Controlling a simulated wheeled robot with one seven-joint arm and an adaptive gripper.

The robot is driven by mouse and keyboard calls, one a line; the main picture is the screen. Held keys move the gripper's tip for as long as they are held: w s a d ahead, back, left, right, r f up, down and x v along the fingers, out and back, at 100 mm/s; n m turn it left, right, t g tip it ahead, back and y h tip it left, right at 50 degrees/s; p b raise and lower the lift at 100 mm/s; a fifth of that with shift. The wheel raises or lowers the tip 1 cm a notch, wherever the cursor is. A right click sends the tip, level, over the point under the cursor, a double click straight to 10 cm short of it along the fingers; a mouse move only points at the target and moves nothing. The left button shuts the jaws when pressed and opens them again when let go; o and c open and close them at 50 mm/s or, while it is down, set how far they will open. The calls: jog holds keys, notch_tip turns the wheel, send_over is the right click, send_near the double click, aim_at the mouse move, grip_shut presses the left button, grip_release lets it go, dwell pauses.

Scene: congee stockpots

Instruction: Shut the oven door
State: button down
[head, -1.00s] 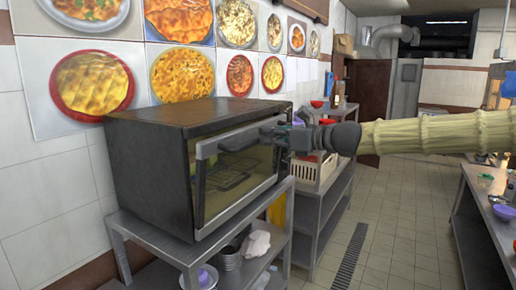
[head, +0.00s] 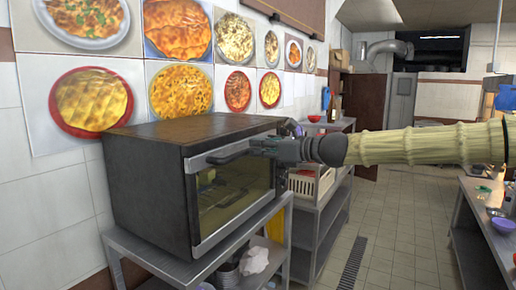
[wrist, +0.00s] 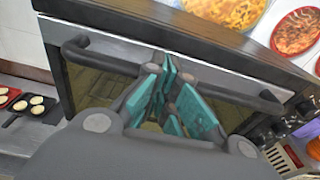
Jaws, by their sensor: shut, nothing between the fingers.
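The oven (head: 145,185) is a dark box on a metal stand against the tiled wall. Its glass oven door (head: 232,195) stands upright and looks flush with the front, with no clear gap along the visible left edge. The dark bar handle (head: 228,153) runs across the door's upper part. My gripper (head: 262,146) is at the right part of the handle. In the wrist view, the teal fingers of my gripper (wrist: 172,105) lie in front of the handle (wrist: 100,58) and hide its middle. They are shut and empty; whether they touch the handle or door is unclear.
The metal stand (head: 207,262) holds pots and a white cloth (head: 254,260) below the oven. A shelf with a cream basket (head: 310,183) stands just beyond. A counter (head: 488,215) is at the right. The tiled floor (head: 400,220) between is clear.

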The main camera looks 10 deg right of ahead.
jog(key=shift+s+d+r, duration=2.85)
jog(key=shift+d+r, duration=0.75)
jog(key=shift+r, duration=0.85)
notch_tip(320, 180, down, 27)
jog(key=a+n+g+h, duration=0.3)
jog(key=h, duration=0.1)
jog(key=s+d+f+n+g+h+b, duration=0.1)
jog(key=s+f+n+h, duration=0.3)
jog(key=f, duration=0.9)
jog(key=s+d+f+n+g+b, duration=0.1)
jog(key=s+f+g, duration=0.1)
jog(key=s+f, duration=0.8)
jog(key=s+d+f+n+g+h+b, duration=0.1)
jog(key=s+f+n+h, duration=0.15)
jog(key=f, duration=1.35)
jog(key=s+d+f+n+g+h+b, duration=0.1)
jog(key=s+f+n, duration=0.6)
jog(key=s, duration=0.9)
jog(key=s+d+f+n+g+h+b, duration=0.1)
jog(key=s+f+n, duration=0.6)
jog(key=s+f, duration=0.7)
jog(key=s+d+g, duration=0.1)
jog(key=s+d, duration=0.1)
jog(key=shift+s+d+g+b, duration=0.3)
jog(key=shift+s+d+b, duration=0.05)
jog(key=shift+d, duration=0.05)
